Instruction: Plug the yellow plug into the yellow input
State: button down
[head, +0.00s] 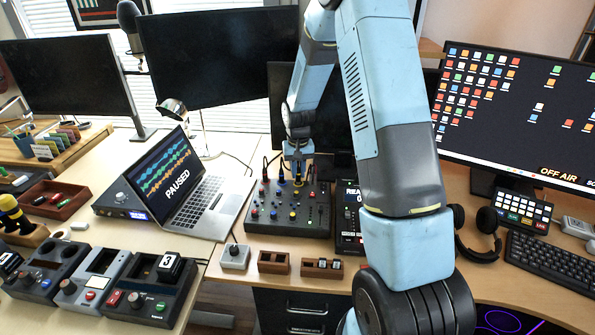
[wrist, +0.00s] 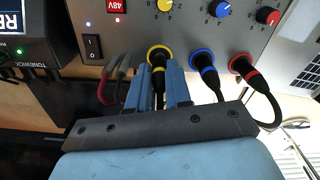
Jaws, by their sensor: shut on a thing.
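The mixer (head: 270,222) stands on the desk in the head view, with coloured knobs on top. My gripper (head: 298,168) is at its back edge. In the wrist view my gripper (wrist: 164,85) is shut on the yellow plug (wrist: 158,98), a black plug with a yellow band, its body partly hidden between the fingers. The plug's tip is lined up at the yellow input (wrist: 160,50), a yellow-ringed socket, and appears to touch it. How deep it sits cannot be told. The blue plug (wrist: 207,70) and red plug (wrist: 245,70) sit in their own inputs alongside.
A rocker switch (wrist: 92,47) and loose cables (wrist: 112,80) lie left of my fingers in the wrist view. The open laptop (head: 190,190) stands left of the mixer, and a small device (head: 349,215) stands close on its right. Monitors stand behind.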

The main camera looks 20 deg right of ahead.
aim_at(298, 167)
jog(key=shift+f, duration=0.55)
jog(key=c, duration=1)
grip_release()
jog(key=shift+o, duration=0.2)
notch_tip(298, 167, up, 14)
jog(key=shift+f, duration=0.15)
